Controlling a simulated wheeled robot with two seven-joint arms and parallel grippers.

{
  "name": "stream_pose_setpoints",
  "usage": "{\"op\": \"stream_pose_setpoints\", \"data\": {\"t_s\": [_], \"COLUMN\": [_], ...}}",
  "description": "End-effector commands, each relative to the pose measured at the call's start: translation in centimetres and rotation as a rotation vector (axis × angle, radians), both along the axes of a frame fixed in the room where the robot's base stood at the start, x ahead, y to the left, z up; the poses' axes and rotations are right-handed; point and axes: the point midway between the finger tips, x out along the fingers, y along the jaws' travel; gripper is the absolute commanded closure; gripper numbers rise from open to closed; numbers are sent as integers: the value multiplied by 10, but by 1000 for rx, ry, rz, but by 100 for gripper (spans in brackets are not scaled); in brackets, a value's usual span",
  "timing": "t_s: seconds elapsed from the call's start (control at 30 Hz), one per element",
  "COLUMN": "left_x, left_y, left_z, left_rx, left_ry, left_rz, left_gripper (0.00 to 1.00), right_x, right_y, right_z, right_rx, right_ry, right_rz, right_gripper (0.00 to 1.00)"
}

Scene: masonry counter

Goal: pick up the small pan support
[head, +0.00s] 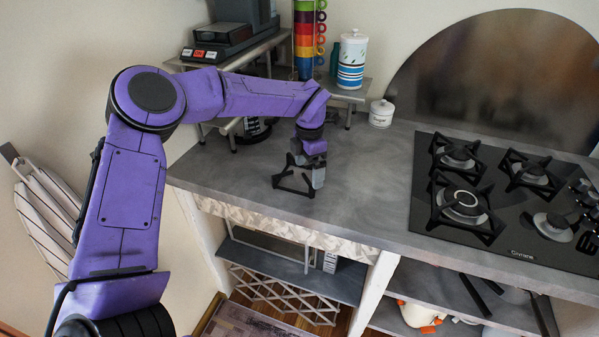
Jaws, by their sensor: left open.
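The small pan support (291,188) is a black, angular metal frame on the grey counter, left of the hob. My left gripper (318,178) reaches down from above at the pan support's right side, with its jaws open. The fingers overlap the frame in the picture, and I cannot tell whether they touch it or are around part of it. My right gripper is not in view.
A black gas hob (510,205) with several burners fills the counter's right side; its front right burner (553,226) is bare. A white lidded jar (381,113) stands by the wall. A raised shelf (345,93) holds canisters and coloured cups. Counter between gripper and hob is clear.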

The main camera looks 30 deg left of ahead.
Motion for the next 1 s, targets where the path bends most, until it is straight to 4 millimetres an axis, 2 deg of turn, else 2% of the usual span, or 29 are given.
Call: {"op": "stream_pose_setpoints", "data": {"t_s": [0.1, 0.23, 0.5, 0.73, 1.0], "left_x": [-5, -6, -6, -6, -5], "left_y": [0, 1, 2, 2, 2], "left_z": [-18, -40, -47, -47, -44], "left_rx": [1, 1, 1, 0, 1], "left_ry": [7, 4, -1, 0, -3], "left_rz": [-1, 2, 5, 5, 4], "left_gripper": [0, 0, 0, 75, 75], "right_x": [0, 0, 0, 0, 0], "right_y": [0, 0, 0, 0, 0], "right_z": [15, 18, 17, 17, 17], "right_rx": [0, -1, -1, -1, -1], "right_ry": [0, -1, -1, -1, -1], "right_rz": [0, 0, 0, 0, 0], "right_gripper": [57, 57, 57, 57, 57]}}
